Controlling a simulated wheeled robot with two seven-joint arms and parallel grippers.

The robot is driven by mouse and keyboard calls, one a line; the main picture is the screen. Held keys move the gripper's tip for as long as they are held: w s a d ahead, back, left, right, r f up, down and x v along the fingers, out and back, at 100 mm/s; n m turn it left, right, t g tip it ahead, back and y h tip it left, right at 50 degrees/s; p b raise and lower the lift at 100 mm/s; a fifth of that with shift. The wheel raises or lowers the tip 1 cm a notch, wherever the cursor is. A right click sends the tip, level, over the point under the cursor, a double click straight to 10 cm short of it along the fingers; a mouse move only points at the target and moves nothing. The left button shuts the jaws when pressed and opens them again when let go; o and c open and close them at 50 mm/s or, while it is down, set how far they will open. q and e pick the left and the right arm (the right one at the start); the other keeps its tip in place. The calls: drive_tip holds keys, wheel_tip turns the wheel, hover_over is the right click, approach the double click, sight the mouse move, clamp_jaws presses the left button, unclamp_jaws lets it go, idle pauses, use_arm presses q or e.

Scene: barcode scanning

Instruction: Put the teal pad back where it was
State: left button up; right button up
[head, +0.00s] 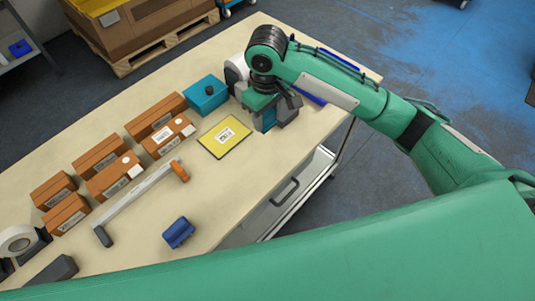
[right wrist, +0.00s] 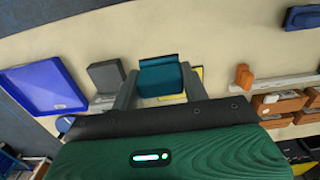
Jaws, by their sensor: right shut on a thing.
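The teal pad (right wrist: 162,77) sits between the two grey fingers of my right gripper (right wrist: 160,88) in the right wrist view. The fingers are shut on its sides. In the head view the right gripper (head: 275,116) is low over the table's right part, with part of the teal pad (head: 264,122) showing at its fingers. Whether the pad touches the table is hard to tell. A yellow-edged card with a white label (head: 225,136) lies just left of the gripper. My left gripper is not in view.
A teal box with a dark knob (head: 206,94) stands left of the gripper. Several brown boxes (head: 110,178), a grey bar with an orange end (head: 140,198) and a blue object (head: 178,232) are on the table (head: 225,185). A blue tray (right wrist: 46,87) is near the edge.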

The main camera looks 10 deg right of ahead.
sight(267, 128)
wheel_tip(267, 128, down, 17)
drive_tip(key=p, duration=0.3)
drive_tip(key=shift+f, duration=0.1)
drive_tip(key=shift+f, duration=0.15)
drive_tip(key=o, duration=1)
drive_tip(key=shift+o, duration=0.2)
wheel_tip(267, 128, up, 12)
drive_tip(key=shift+r+b, duration=0.2)
drive_tip(key=shift+b, duration=0.85)
drive_tip(key=shift+f, duration=0.1)
